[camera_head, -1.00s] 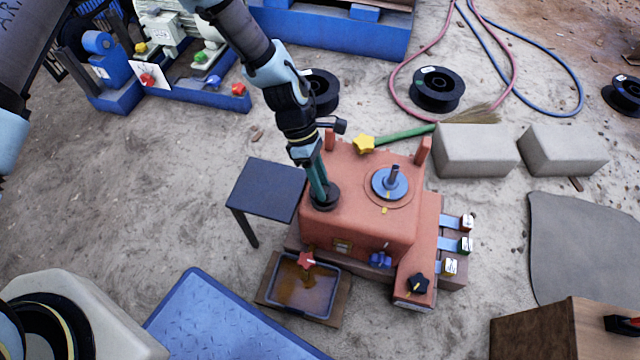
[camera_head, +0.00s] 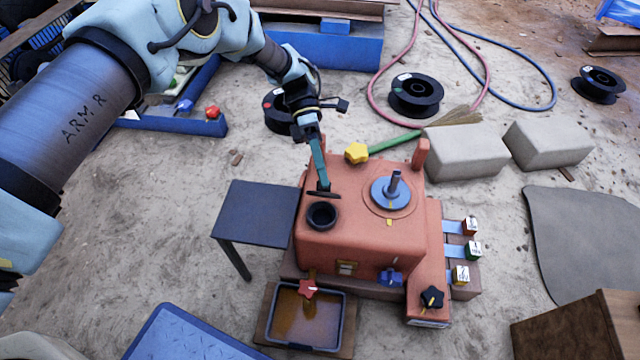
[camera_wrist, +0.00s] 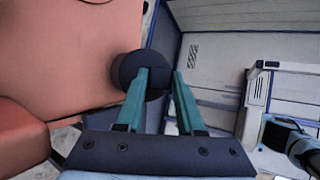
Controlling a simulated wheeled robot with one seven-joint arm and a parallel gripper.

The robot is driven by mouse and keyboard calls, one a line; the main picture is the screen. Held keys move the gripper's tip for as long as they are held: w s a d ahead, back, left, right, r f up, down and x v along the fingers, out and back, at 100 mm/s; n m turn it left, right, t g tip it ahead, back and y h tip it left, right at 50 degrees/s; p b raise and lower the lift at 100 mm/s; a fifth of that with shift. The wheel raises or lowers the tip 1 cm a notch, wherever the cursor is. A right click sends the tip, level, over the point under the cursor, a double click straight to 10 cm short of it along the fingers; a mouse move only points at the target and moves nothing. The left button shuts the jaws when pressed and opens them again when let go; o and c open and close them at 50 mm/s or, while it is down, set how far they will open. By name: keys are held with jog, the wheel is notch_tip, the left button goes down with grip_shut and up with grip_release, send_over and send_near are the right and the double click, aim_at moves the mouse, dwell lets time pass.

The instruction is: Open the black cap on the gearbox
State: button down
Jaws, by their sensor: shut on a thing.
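The gearbox (camera_head: 345,245) is a salmon-red housing in the middle of the head view. A round black opening with a raised rim (camera_head: 322,216) shows uncovered on its top left. The black cap (camera_head: 330,195) is just behind that opening, seen as a thin dark edge. My gripper (camera_head: 321,188) reaches down from above and is shut on the cap. In the wrist view the round black cap (camera_wrist: 126,68) lies at the teal fingers (camera_wrist: 160,80), beside the red housing. Whether the cap still touches the rim is hard to tell.
A dark side table (camera_head: 255,212) stands left of the gearbox. A drip tray (camera_head: 340,310) with brown liquid lies in front. A yellow star knob (camera_head: 357,153), a blue disc with a post (camera_head: 392,190) and a black star knob (camera_head: 431,296) are close by.

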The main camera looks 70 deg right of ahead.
jog(key=shift+w+d+y+b, duration=0.1)
jog(key=shift+d+y+b, duration=0.05)
jog(key=shift+y+b, duration=0.15)
jog(key=c, duration=0.5)
grip_release()
jog(key=shift+b+v, duration=0.35)
jog(key=shift+v, duration=3.4)
jog(key=shift+f, duration=0.1)
